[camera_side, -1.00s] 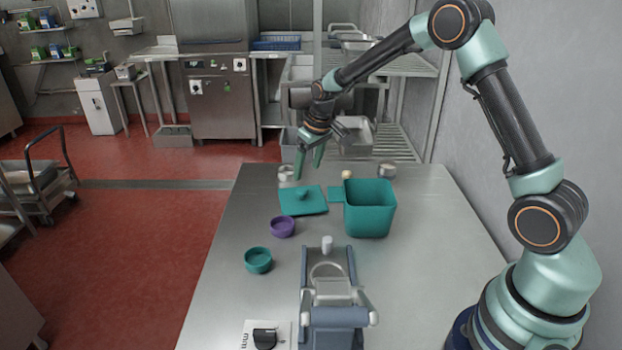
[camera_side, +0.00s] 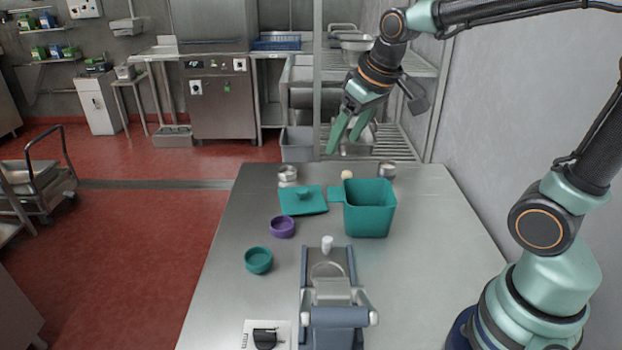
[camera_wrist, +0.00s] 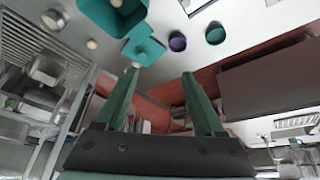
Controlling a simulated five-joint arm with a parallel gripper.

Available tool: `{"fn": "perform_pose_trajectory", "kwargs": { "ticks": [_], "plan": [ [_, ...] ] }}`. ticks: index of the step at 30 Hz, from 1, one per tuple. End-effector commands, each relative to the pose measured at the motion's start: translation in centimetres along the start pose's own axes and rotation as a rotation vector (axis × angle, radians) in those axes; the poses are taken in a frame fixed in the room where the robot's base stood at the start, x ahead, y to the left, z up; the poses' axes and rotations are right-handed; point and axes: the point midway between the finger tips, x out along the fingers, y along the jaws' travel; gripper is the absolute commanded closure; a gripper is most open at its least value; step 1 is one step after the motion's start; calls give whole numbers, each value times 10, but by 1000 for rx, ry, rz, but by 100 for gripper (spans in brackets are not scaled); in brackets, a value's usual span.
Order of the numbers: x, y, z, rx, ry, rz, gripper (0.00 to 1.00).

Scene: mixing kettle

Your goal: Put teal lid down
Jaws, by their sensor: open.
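The teal lid (camera_side: 303,201), a flat square with a small knob, lies on the steel table left of the open teal square container (camera_side: 369,208). In the wrist view the lid (camera_wrist: 144,48) sits beside the container (camera_wrist: 112,17), beyond my fingertips. My gripper (camera_side: 344,148) is open and empty, raised above the far part of the table and apart from the lid. Its two green fingers (camera_wrist: 158,77) are spread wide in the wrist view with nothing between them.
A purple bowl (camera_side: 282,227) and a teal bowl (camera_side: 258,261) stand left on the table. A grey-blue device (camera_side: 335,315) is at the front. Metal cups (camera_side: 287,175) (camera_side: 387,170) and a pale ball (camera_side: 347,174) are at the back. The right side of the table is clear.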

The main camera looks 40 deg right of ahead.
Motion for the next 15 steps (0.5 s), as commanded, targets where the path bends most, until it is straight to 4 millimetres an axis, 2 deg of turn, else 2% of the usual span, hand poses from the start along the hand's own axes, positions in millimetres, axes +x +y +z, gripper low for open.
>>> {"fn": "perform_pose_trajectory", "kwargs": {
  "ticks": [1,3,9,15],
  "plan": [
    [-11,-4,12,2,19,-3,30],
    [-20,-8,29,6,33,-6,30],
    [-32,-17,66,16,63,-16,30],
    [-33,-19,81,21,72,-19,30]
  ]
}}
